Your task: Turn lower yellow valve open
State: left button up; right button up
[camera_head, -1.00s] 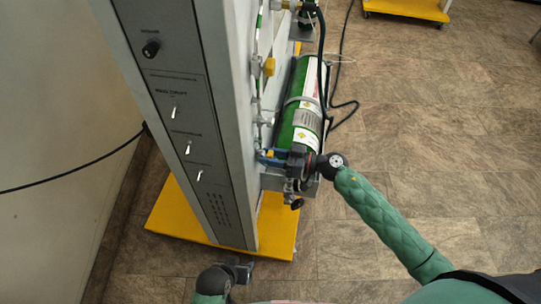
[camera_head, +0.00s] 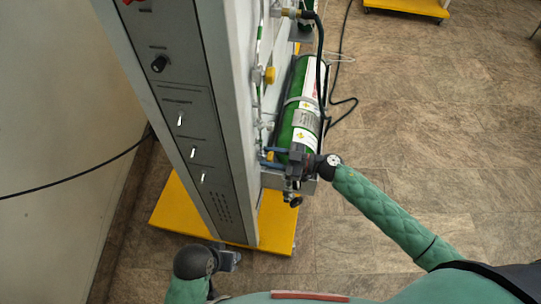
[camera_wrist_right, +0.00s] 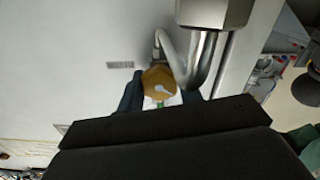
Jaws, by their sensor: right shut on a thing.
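The lower yellow valve (camera_wrist_right: 159,82) is a rounded knob on the white panel, between the two fingers of my right gripper (camera_wrist_right: 160,96) in the wrist view. The gripper is shut on it. In the head view my right gripper (camera_head: 272,157) reaches in from the right to the panel's side, and only a bit of the lower valve shows between the blue fingers. The upper yellow valve (camera_head: 269,75) stands free higher on the same panel. My left gripper (camera_head: 230,260) is low in the head view, in front of the cabinet base and apart from it; its jaws are unclear.
A tall grey cabinet (camera_head: 190,110) with knobs and switches stands on a yellow base (camera_head: 277,225). A green cylinder (camera_head: 303,90) is strapped beside the panel, close to my right wrist. A bent metal pipe (camera_wrist_right: 205,50) passes near the valve.

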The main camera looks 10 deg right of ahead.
jog(key=o, duration=1)
jog(key=shift+d, duration=0.1)
pick_arm(q)
jog(key=shift+w+d+f+h+b, duration=0.15)
jog(key=shift+d+f+b, duration=0.2)
jog(key=shift+d+f, duration=0.15)
jog(key=shift+w+d+f+h+b, duration=0.15)
jog(key=shift+d+f+b, duration=0.25)
jog(key=shift+d, duration=0.15)
pick_arm(e)
jog(key=v, duration=0.7)
jog(key=shift+d, duration=0.3)
pick_arm(q)
jog(key=shift+a, duration=0.1)
pick_arm(e)
jog(key=shift+s, duration=0.1)
